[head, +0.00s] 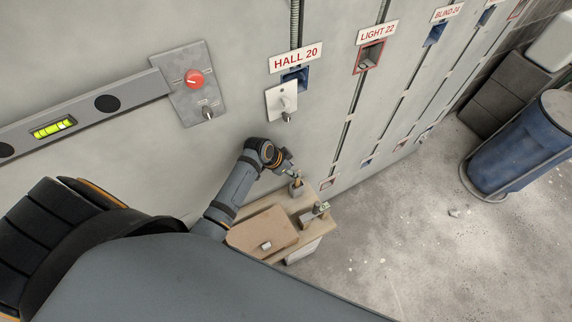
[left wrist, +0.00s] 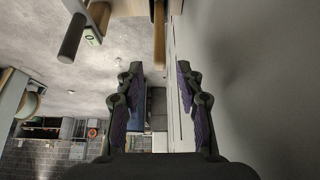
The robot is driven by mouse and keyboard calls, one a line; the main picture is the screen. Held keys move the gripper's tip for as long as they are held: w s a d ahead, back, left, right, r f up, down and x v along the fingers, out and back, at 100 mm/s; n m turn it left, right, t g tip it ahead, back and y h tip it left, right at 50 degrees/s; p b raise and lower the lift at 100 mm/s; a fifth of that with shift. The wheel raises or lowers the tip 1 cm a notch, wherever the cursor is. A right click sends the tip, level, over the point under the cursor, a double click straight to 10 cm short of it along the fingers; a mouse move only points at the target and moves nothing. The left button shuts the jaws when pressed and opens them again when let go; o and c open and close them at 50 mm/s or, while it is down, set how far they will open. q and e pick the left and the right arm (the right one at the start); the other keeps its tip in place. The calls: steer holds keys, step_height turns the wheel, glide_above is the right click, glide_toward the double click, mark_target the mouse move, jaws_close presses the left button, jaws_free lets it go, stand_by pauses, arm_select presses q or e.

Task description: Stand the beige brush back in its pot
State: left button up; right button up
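My left gripper (head: 290,169) reaches down beside the wall, just above a small grey pot (head: 297,189) on a wooden stand. In the left wrist view its fingers (left wrist: 159,85) are apart with nothing between them. A tan-brown handle (left wrist: 158,38) shows at the top centre there, in line with the gap and beyond the fingertips. It may be the beige brush; its bristle end is not seen. I cannot tell whether it is in the pot. A dark handle (left wrist: 72,38) shows further left beside a small marked tag. My right gripper is not seen.
The wooden stand (head: 311,197) also bears a brown board (head: 262,230) and a grey holder (head: 315,212). The wall carries a spirit level (head: 80,121), a red-button plate (head: 186,95) and labelled boxes.

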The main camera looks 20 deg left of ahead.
arm_select(q)
steer(key=v, duration=0.9)
steer(key=shift+r, duration=0.15)
